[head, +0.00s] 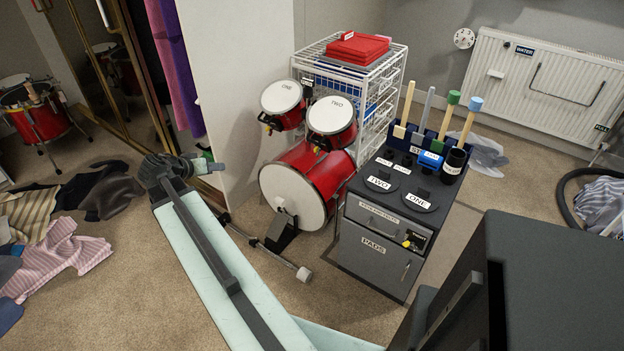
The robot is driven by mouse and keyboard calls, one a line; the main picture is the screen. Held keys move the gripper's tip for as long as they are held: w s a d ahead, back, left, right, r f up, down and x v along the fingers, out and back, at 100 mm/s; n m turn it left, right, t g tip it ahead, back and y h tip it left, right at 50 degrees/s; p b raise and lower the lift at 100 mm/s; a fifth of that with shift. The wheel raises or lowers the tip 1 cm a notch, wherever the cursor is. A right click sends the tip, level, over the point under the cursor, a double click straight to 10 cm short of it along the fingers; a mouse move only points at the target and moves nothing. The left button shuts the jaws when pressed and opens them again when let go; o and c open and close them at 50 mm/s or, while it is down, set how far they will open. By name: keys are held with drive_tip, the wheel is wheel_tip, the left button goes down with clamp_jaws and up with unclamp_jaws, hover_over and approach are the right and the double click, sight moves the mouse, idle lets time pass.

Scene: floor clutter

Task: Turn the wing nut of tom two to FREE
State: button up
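Tom two (332,115), with a white head marked TWO, sits at the upper right of the bass drum (297,190). Tom one (282,97), marked ONE, is to its left. A small yellow part (318,149), possibly tom two's wing nut, shows below tom two; its setting and any FREE mark are too small to read. My gripper (212,166) is left of the kit, apart from it, pointing right. Its fingers are too small and overlapped to tell whether they are open.
A dark cabinet (375,262) with round pads marked TWO and ONE and upright mallets (447,115) stands right of the kit. A white wire rack (375,82) is behind. Clothes (62,250) lie on the left carpet. A pedal (283,232) sits before the bass drum.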

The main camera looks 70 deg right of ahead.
drive_tip(key=s+d+f+m+g+h+b, duration=0.1)
drive_tip(key=s+d+f+m+h+b, duration=0.1)
drive_tip(key=s+d+f+b, duration=0.45)
drive_tip(key=s+d+f+m+g+h+b, duration=0.1)
drive_tip(key=s+d+f+m+h+b, duration=0.2)
drive_tip(key=d+b, duration=0.45)
drive_tip(key=m+g+h+b, duration=0.2)
drive_tip(key=b, duration=0.5)
approach(314, 150)
drive_tip(key=d, duration=0.2)
drive_tip(key=x, duration=0.7)
drive_tip(key=shift+s+d, duration=0.2)
drive_tip(key=shift+d, duration=0.05)
drive_tip(key=shift+r, duration=0.1)
clamp_jaws()
drive_tip(key=shift+s+a, duration=0.1)
drive_tip(key=shift+a, duration=0.05)
drive_tip(key=shift+g, duration=0.3)
